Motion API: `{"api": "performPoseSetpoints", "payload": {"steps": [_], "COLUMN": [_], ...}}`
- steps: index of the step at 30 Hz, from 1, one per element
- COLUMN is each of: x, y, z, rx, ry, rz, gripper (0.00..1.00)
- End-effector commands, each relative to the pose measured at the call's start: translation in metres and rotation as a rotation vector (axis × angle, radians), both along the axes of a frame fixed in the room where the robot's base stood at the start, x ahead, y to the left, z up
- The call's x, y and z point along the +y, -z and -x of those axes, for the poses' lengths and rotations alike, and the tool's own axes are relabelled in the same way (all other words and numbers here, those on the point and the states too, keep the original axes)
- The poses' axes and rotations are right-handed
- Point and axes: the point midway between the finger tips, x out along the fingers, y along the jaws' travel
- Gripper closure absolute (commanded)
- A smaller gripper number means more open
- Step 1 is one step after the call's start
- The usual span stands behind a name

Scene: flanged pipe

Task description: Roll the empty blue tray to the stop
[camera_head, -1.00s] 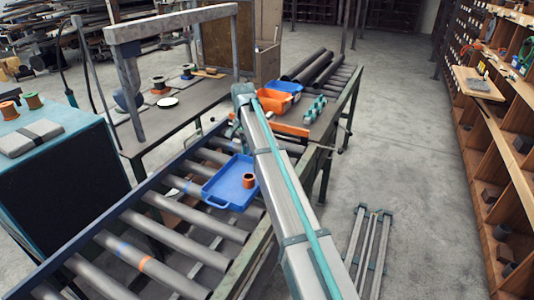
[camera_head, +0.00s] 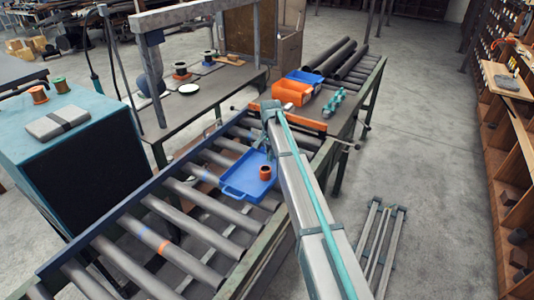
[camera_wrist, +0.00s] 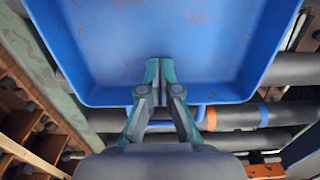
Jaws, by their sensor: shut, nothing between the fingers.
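The blue tray (camera_head: 236,188) lies on the roller conveyor in the head view, partly covered by my arm. An orange spool-like piece (camera_head: 265,172) shows at its right side; I cannot tell there whether it is in the tray. In the wrist view the visible floor of the tray (camera_wrist: 215,45) is bare. My gripper (camera_wrist: 160,63) is shut and empty, its fingertips overlapping the tray's near wall; contact is not clear. An orange crossbar (camera_head: 300,120), likely the stop, spans the conveyor beyond the tray.
Bare rollers (camera_head: 190,205) lie on the near side of the tray. Beyond the crossbar are an orange bin (camera_head: 292,92), a blue bin (camera_head: 305,77), green parts (camera_head: 334,102) and dark pipes (camera_head: 328,55). A grey gantry frame (camera_head: 150,75) stands at the left.

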Motion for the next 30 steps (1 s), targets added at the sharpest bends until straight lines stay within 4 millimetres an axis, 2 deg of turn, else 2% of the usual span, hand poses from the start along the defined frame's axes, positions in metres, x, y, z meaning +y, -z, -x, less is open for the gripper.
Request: {"api": "performPoseSetpoints", "payload": {"steps": [3, 16, 24, 30], "x": [-0.004, -0.006, -0.025, -0.028], "y": [-0.001, 0.001, 0.003, 0.001], "z": [-0.007, -0.009, -0.044, -0.045], "rx": [0.0, 0.0, -0.001, 0.0], "ry": [-0.001, 0.0, 0.002, 0.0], "rz": [0.0, 0.0, 0.001, 0.0], "gripper": [1.0, 1.0, 1.0, 1.0]}}
